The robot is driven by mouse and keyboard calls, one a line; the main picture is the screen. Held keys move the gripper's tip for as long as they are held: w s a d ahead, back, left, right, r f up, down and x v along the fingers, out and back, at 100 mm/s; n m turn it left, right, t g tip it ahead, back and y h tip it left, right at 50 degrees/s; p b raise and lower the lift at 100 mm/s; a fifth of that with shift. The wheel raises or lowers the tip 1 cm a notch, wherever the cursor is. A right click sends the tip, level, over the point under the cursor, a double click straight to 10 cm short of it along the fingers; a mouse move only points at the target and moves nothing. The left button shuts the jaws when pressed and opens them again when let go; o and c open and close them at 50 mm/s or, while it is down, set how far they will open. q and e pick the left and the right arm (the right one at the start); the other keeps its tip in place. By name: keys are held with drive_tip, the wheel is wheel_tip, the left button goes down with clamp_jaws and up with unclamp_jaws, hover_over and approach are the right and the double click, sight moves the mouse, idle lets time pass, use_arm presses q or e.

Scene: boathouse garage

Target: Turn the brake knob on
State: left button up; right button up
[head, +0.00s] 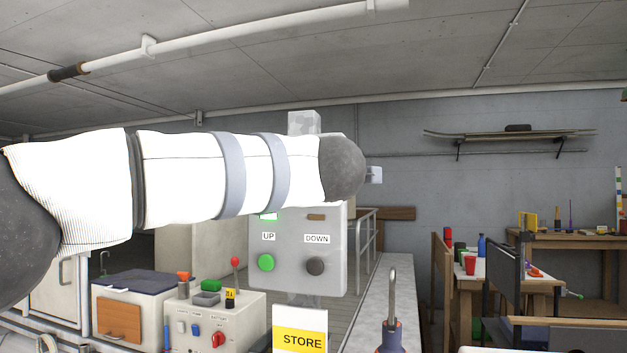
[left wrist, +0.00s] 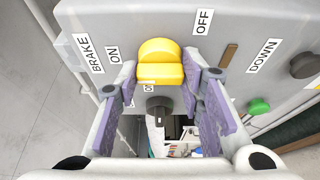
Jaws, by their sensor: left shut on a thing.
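The yellow brake knob (left wrist: 160,72) sits on the light grey control box (left wrist: 140,20) in the left wrist view. The BRAKE and ON labels are to its left and the OFF label is to its upper right. My left gripper (left wrist: 160,88) has its purple-padded fingers on either side of the knob, shut on it. Which label the knob points at I cannot tell. In the head view my white left arm crosses in front of the control box (head: 335,270) and hides its upper part, the knob and the gripper. My right gripper is not in view.
The box carries a green UP button (head: 267,262) and a dark DOWN button (head: 315,266). A yellow STORE sign (head: 300,340) is below it. A panel with a red switch (head: 218,340) stands to the left. A bench with cups (head: 470,264) is at the right.

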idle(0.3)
use_arm(q)
drive_tip(key=o, duration=1.2)
drive_tip(key=shift+c, duration=0.2)
drive_tip(key=s, duration=1.2)
drive_tip(key=shift+d, duration=0.45)
